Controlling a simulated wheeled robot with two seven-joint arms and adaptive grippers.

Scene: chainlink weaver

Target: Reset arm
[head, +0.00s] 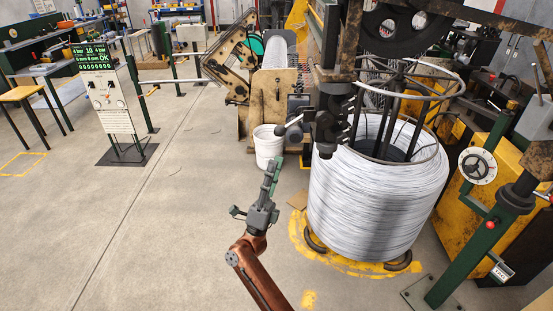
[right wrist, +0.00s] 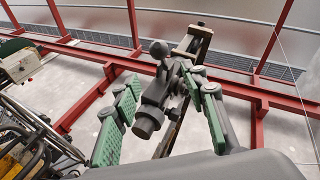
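My right gripper (head: 272,168) points up from the end of my rust-coloured arm in the lower middle of the head view. In the right wrist view its two green-padded fingers (right wrist: 162,92) stand apart. A dark grey machine part with a ball-ended lever (right wrist: 158,50) shows between and beyond the fingers, and I see no finger touching it. In the head view the dark lever with its ball (head: 281,131) is just above the gripper tips. My left gripper is not in view.
A large white wire coil (head: 370,205) stands right of the gripper on a yellow-marked floor. A white bucket (head: 268,147) is behind the gripper. A control panel (head: 108,95) with a green display stands left.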

